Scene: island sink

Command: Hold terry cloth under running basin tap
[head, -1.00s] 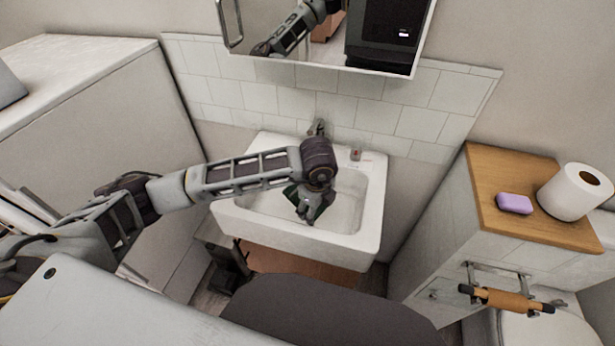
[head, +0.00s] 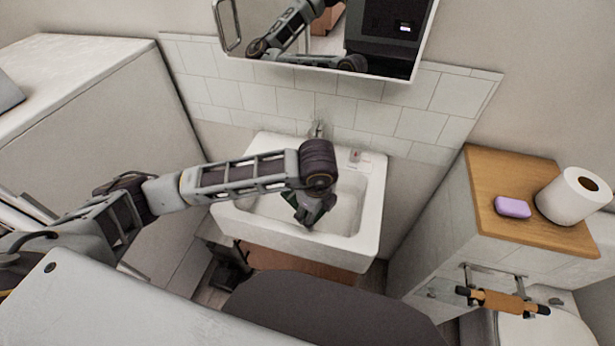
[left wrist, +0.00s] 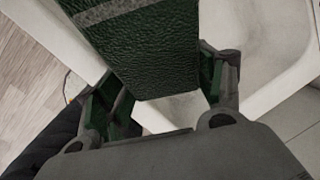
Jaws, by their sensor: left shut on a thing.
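The green terry cloth (left wrist: 155,60) is a thick, textured piece between the two fingers of my left gripper (left wrist: 160,92) in the left wrist view. My left gripper (head: 307,222) is shut on it, low over the front half of the white basin (head: 368,215). In the head view the cloth is mostly hidden by my gripper and wrist. The metal basin tap (head: 317,129) stands at the basin's back edge, beyond my wrist and apart from the gripper. I cannot see whether water runs. My right gripper is not in view.
A mirror cabinet (head: 290,45) hangs above the tiled wall. A wooden-topped cabinet (head: 485,180) at right holds purple soap (head: 512,207) and a paper roll (head: 573,195). A tall white unit (head: 120,110) bounds the left. The basin's right half is clear.

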